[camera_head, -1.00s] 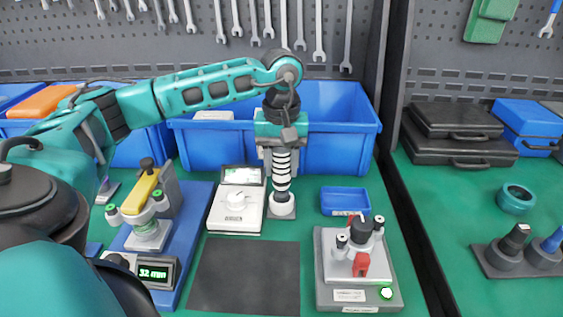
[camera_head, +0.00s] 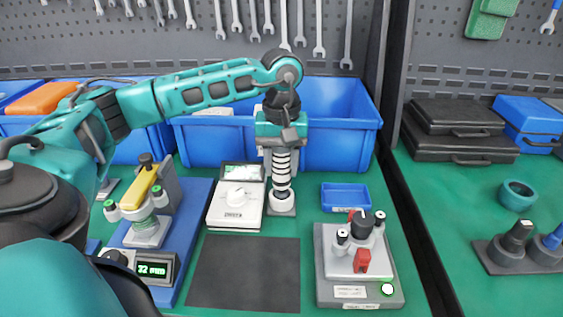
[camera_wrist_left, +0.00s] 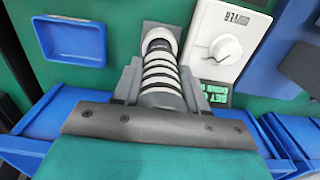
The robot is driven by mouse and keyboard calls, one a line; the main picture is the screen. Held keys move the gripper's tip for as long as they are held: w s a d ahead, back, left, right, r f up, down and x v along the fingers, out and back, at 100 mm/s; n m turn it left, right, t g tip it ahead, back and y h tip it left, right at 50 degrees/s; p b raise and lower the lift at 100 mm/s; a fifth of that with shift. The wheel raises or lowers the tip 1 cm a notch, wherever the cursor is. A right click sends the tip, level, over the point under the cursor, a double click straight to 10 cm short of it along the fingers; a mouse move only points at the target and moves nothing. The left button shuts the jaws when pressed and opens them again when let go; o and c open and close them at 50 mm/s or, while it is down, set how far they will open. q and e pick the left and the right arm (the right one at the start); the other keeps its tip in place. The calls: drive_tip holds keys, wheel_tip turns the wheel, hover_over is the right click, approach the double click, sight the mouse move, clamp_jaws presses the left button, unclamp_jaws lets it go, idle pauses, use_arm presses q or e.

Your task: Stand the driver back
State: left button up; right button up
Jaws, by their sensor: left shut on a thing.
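The driver (camera_head: 282,168), with a black-and-white banded body, hangs upright below my left gripper (camera_head: 281,153). Its lower end is at a white round cup on a small grey base (camera_head: 282,205); I cannot tell whether it is fully seated. In the left wrist view the driver (camera_wrist_left: 160,78) lies between the two grey fingers of my left gripper (camera_wrist_left: 158,84), which is shut on it. My right gripper is not in view.
A white controller with a dial (camera_head: 236,207) stands close left of the holder. A large blue bin (camera_head: 340,135) is right behind. A small blue tray (camera_head: 345,198) and a grey test fixture (camera_head: 325,270) are to the right. A dark mat (camera_head: 245,272) lies empty in front.

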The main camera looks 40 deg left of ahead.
use_arm(q)
drive_tip(key=shift+f, duration=0.15)
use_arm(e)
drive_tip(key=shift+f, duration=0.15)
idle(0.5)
use_arm(q)
drive_tip(key=o, duration=1.2)
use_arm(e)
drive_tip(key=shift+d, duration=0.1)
use_arm(q)
drive_tip(key=shift+o, duration=0.2)
wheel_tip(320, 180, up, 3)
drive_tip(key=shift+f+p, duration=0.15)
drive_tip(key=shift+p, duration=0.85)
wheel_tip(320, 180, up, 6)
drive_tip(key=p, duration=0.4)
drive_tip(key=shift+r+p, duration=0.2)
drive_tip(key=shift+p, duration=0.15)
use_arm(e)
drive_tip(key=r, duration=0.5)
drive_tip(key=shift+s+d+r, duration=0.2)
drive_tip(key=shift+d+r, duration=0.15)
